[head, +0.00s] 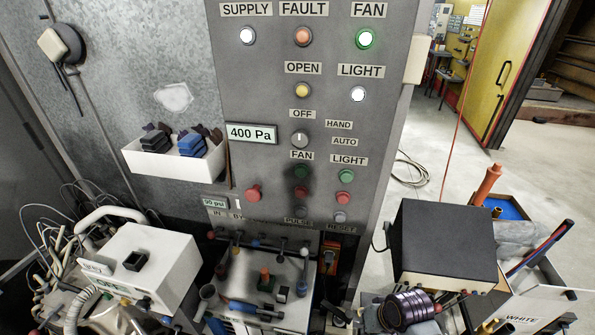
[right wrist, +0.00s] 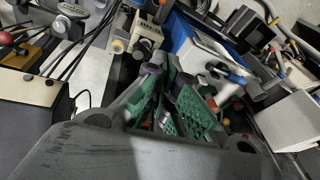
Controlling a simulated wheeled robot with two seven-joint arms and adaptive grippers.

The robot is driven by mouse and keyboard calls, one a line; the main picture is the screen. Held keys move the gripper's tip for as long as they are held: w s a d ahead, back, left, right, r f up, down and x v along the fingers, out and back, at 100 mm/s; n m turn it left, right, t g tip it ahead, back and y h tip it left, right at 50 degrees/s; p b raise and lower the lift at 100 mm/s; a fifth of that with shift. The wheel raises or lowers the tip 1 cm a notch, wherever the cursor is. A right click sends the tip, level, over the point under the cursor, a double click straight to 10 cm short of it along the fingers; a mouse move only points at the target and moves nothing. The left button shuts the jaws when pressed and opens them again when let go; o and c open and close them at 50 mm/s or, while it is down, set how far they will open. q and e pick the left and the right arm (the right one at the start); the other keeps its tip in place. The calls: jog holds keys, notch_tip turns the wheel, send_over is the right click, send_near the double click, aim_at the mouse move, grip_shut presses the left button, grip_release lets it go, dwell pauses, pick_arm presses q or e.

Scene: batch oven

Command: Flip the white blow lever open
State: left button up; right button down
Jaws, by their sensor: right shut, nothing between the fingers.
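The lever labelled for blow cannot be picked out for certain. A small white upright piece (head: 238,203) shows beside the 95 psi readout (head: 215,203) on the grey oven panel (head: 225,80), above partly hidden labels. My right gripper (right wrist: 168,82) shows in the right wrist view with green finger pads. It is shut, with nothing held, above a clutter of tools. It is not touching the white piece as far as I can see. In the head view I cannot clearly make out its fingers. My left gripper is not in view.
A white tray (head: 135,160) with dark and blue clips hangs on the panel's left. Below stand a white box (head: 165,265) and a bench with several knobbed rods. A black-topped box (head: 445,240) stands at the right. Open floor (head: 435,150) lies behind it.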

jog(key=shift+s+d+r+n+t+h, duration=0.65)
jog(key=shift+s+d+r+n, duration=0.75)
jog(key=shift+s+r, duration=1.2)
notch_tip(320, 180, down, 34)
jog(key=s+r+g+b, duration=0.1)
jog(key=s+g+b, duration=0.1)
jog(key=s+d+f+b, duration=0.1)
jog(key=s+d+f, duration=0.1)
jog(key=s+f, duration=0.9)
jog(key=s+d+f+b, duration=0.1)
jog(key=s+d+f, duration=0.1)
jog(key=s+f, duration=0.9)
jog(key=shift+d+f+g, duration=0.2)
jog(key=shift+f+g, duration=0.25)
jog(key=shift+f, duration=0.15)
